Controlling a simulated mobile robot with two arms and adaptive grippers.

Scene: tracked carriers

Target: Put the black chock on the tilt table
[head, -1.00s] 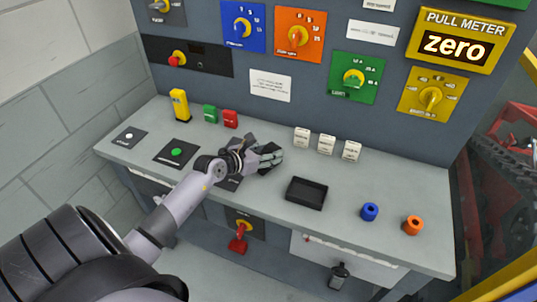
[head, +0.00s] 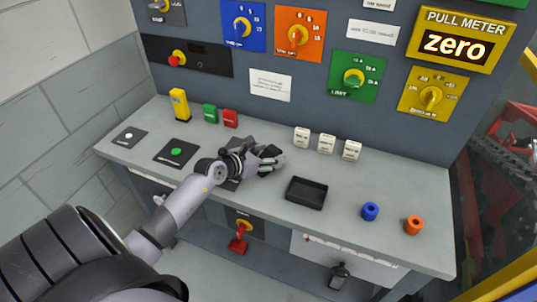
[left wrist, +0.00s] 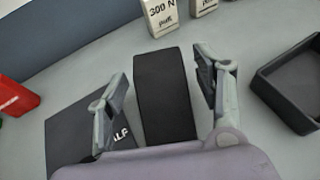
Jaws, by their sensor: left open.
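In the left wrist view the black chock (left wrist: 165,97) is a dark block on the grey bench top. It lies between the two fingers of my left gripper (left wrist: 160,78), with a gap on either side. The gripper is open and not closed on it. In the head view my left gripper (head: 275,158) is low over the middle of the bench and largely hides the chock. I cannot make out a tilt table in either view. My right gripper is not in view.
A black open tray (head: 306,193) stands right of the gripper. Small white blocks (head: 326,144) stand behind it.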

